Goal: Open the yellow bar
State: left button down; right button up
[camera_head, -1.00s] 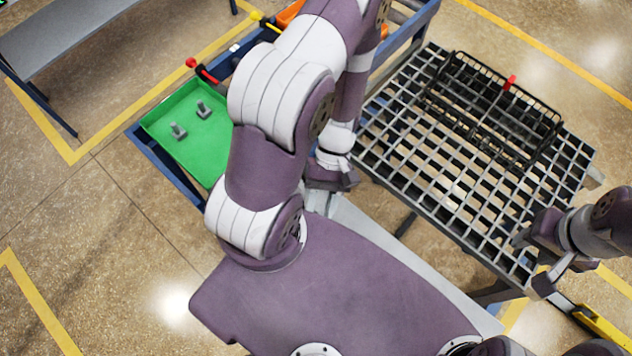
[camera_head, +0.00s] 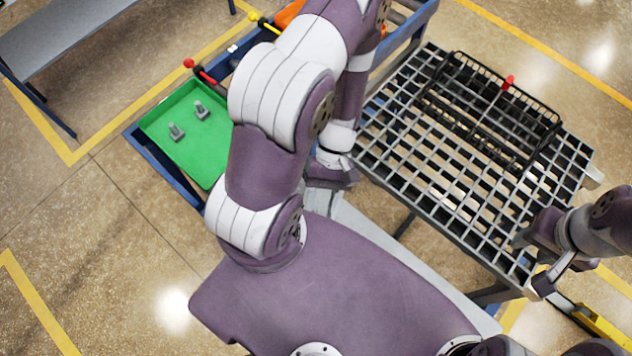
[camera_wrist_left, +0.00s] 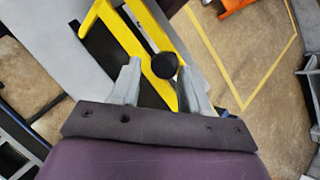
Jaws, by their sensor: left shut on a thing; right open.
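A yellow bar (camera_wrist_left: 134,40) shows in the left wrist view, running down between the fingers of my left gripper (camera_wrist_left: 160,88). The fingers are shut on it. A round black knob (camera_wrist_left: 164,65) sits at the bar between the fingertips. In the head view my left gripper's dark body (camera_head: 330,176) hangs below my left arm, and the gripped part of the bar cannot be made out there. My right gripper (camera_head: 530,262) is open at the front right corner of the grey grate, with no object visibly held.
A grey grate (camera_head: 415,165) carries a black wire basket (camera_head: 535,105) with a red part on its rim. A green tray (camera_head: 195,150) with two grey bolts stands left of my arm. Another yellow piece (camera_head: 602,325) lies at the lower right. Open floor is at the lower left.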

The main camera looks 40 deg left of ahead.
pick_arm(q)
jog(key=shift+w+f, duration=0.35)
jog(key=shift+w, duration=0.3)
jog(key=c, duration=0.9)
grip_release()
jog(key=shift+o, duration=0.6)
jog(key=shift+w+d, duration=0.1)
jog(key=shift+w, duration=0.05)
jog(key=shift+w, duration=0.1)
jog(key=shift+r, duration=0.15)
